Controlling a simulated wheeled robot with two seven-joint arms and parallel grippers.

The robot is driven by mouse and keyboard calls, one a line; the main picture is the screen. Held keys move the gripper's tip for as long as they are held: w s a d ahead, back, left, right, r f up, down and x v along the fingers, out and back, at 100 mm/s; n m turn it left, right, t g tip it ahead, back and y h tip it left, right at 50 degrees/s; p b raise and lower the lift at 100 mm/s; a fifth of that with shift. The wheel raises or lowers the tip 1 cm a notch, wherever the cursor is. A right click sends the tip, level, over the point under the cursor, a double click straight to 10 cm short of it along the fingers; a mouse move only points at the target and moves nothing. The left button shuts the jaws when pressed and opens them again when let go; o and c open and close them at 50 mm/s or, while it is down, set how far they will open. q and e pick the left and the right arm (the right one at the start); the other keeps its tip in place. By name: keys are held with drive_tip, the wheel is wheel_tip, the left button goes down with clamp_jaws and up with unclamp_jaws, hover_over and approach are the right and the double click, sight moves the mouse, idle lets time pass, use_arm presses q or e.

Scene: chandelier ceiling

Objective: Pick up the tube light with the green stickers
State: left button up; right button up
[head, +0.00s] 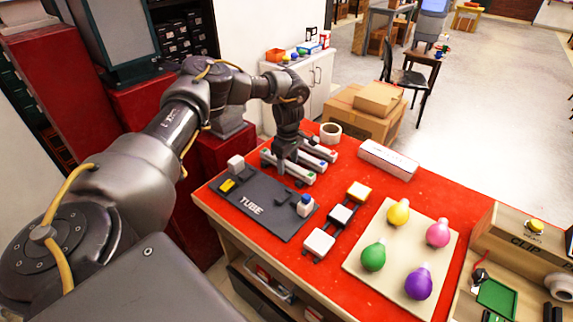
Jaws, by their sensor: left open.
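Several pale tube lights with dark end pieces lie side by side on the red tabletop (395,188), behind the dark TUBE board. The nearest tube light (299,174) is partly covered by my left gripper (284,167). Another tube light (320,151) lies farther back and to the right. Sticker colours are too small to tell apart, so I cannot say which one has green stickers. My left gripper points down over the row with its fingertips at the nearest tubes, open. Whether it touches one is unclear. My right gripper is out of view.
The dark TUBE board (262,222) carries a white block and a blue-topped piece. Several switch blocks (319,242) stand beside it. A board (365,277) holds coloured bulbs. A white box (388,159) and a tape roll (330,133) stand behind.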

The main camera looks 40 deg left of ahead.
use_arm(q)
drive_tip(key=shift+c, duration=0.2)
drive_tip(key=c, duration=1.1)
drive_tip(key=shift+o, duration=0.2)
drive_tip(key=shift+r, duration=0.15)
